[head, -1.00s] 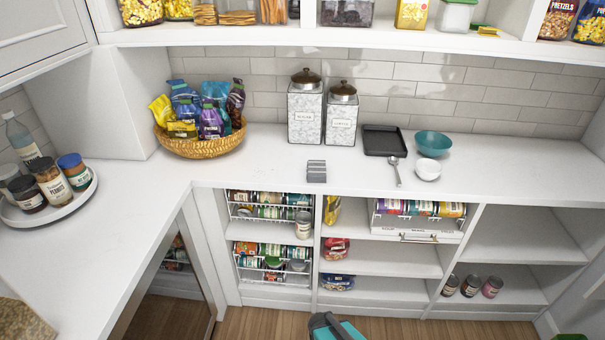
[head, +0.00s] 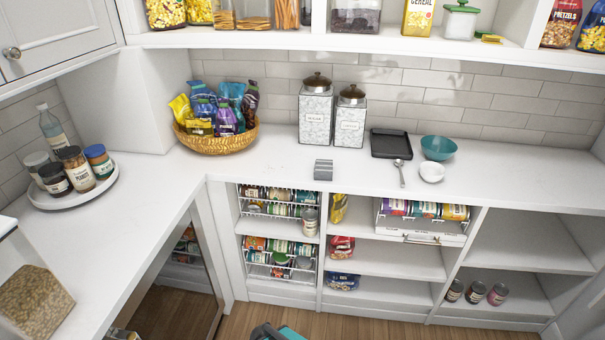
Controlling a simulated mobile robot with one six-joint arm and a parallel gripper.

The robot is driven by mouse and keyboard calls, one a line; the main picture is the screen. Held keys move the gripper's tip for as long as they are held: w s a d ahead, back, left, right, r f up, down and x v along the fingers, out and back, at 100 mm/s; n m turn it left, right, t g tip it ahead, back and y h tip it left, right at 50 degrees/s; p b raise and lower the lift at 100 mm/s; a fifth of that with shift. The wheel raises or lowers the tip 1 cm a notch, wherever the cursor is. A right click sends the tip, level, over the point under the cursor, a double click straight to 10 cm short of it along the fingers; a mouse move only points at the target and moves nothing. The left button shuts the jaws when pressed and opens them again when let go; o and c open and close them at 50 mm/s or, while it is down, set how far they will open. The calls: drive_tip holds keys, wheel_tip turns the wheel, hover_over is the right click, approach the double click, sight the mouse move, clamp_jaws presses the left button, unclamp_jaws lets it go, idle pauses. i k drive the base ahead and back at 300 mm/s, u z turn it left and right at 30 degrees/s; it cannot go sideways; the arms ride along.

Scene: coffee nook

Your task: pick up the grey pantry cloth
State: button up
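The grey pantry cloth (head: 323,169) lies folded, with lighter stripes, near the front edge of the white counter (head: 270,168), in front of the two patterned canisters. A small dark and teal part of my arm (head: 275,333) shows at the bottom edge of the head view, low over the floor and well away from the cloth. My gripper's fingers are not visible.
Patterned canisters (head: 316,112) stand behind the cloth. A black tray (head: 390,143), a spoon (head: 401,172), a teal bowl (head: 437,148) and a white bowl (head: 432,172) are to its right. A snack basket (head: 216,139) is to its left. The counter around the cloth is clear.

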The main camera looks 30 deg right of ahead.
sight(323, 170)
drive_tip(key=z, duration=1.55)
drive_tip(key=k, duration=0.1)
drive_tip(key=u, duration=3.1)
drive_tip(key=k, duration=0.15)
drive_tip(key=u, duration=1.4)
drive_tip(key=k, duration=2.05)
drive_tip(key=z, duration=0.25)
